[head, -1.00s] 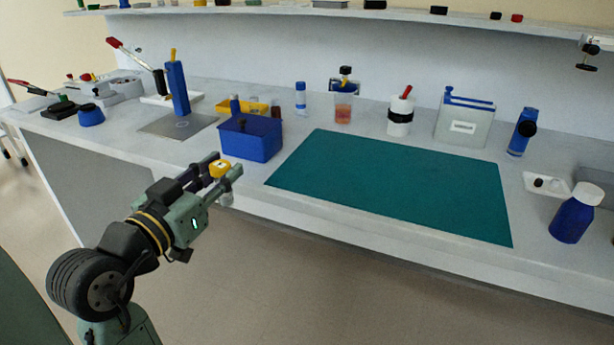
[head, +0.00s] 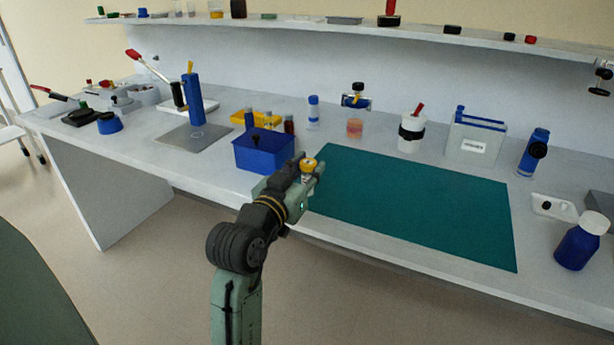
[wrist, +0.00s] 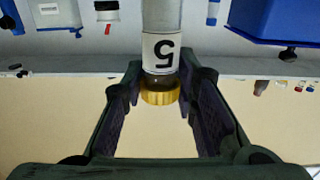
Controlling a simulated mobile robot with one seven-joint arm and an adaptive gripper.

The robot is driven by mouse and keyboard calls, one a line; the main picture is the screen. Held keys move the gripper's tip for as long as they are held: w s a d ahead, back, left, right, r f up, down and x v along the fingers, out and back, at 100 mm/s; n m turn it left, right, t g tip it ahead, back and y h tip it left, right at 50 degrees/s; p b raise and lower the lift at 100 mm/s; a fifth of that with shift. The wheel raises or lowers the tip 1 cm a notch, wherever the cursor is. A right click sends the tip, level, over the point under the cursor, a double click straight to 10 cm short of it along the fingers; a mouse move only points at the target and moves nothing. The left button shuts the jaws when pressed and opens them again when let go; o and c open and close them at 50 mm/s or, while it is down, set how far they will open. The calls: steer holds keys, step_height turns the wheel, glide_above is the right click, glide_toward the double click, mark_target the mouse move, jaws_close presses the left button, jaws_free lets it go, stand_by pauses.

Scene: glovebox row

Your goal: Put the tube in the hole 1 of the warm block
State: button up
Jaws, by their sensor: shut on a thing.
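The tube is clear with a yellow cap (head: 309,162) and a white label reading 5. In the wrist view, which is upside down, the tube (wrist: 162,50) stands between the two fingers with its cap low in the picture. My gripper (head: 312,169) is shut on the tube near its cap and holds it off the bench, by the front left part of the mat. The fingers also show in the wrist view (wrist: 162,90). No numbered hole shows. I cannot tell for sure which thing is the warm block.
A blue box (head: 263,155) with a black knob stands left of my gripper. The green mat (head: 420,205) is bare. Behind it stand a banded white jar (head: 411,132) and a labelled box (head: 474,140). A blue bottle (head: 577,245) is at right. A shelf (head: 300,21) runs above.

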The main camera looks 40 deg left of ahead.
steer(key=shift+f, duration=1.45)
steer(key=shift+f, duration=0.2)
steer(key=o, duration=1)
steer(key=shift+r, duration=0.1)
